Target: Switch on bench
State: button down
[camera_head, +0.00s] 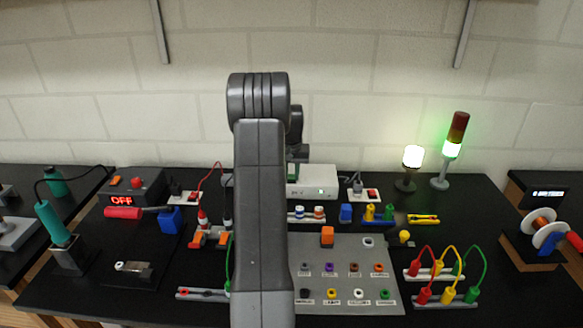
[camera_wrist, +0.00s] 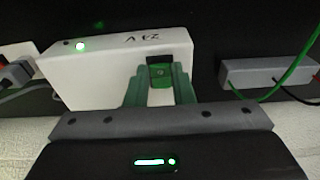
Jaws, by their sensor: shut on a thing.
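The bench supply is a white box (camera_head: 318,178) at the back of the black table, with a small lit green light on its front. In the wrist view the white box (camera_wrist: 95,75) shows upside-down "24 V" lettering, a lit green light and a dark recess with a green switch piece (camera_wrist: 160,72). My gripper (camera_wrist: 161,84) has its green fingers on both sides of this piece, shut on it. In the head view my arm hides the left part of the box, and only a bit of my gripper (camera_head: 292,171) shows.
A soldering station (camera_head: 130,190) at left reads OFF. A grey connector panel (camera_head: 345,260) and plugged leads (camera_head: 443,275) occupy the front.

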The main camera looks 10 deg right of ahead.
dwell(0.3)
jog(key=c, duration=1.2)
grip_release()
jog(key=shift+c, duration=0.2)
notch_tip(320, 180, up, 14)
jog(key=s+b, duration=0.1)
jog(key=b, duration=0.1)
jog(key=shift+s+a, duration=0.15)
jog(key=shift+f, duration=0.2)
jog(key=f, duration=0.4)
jog(key=w+f+p, duration=0.1)
jog(key=f, duration=0.4)
jog(key=f+p, duration=0.1)
jog(key=f, duration=0.3)
jog(key=shift+w+f, duration=0.15)
jog(key=shift+f+b, duration=0.3)
jog(key=shift+b, duration=0.1)
jog(key=shift+r, duration=0.1)
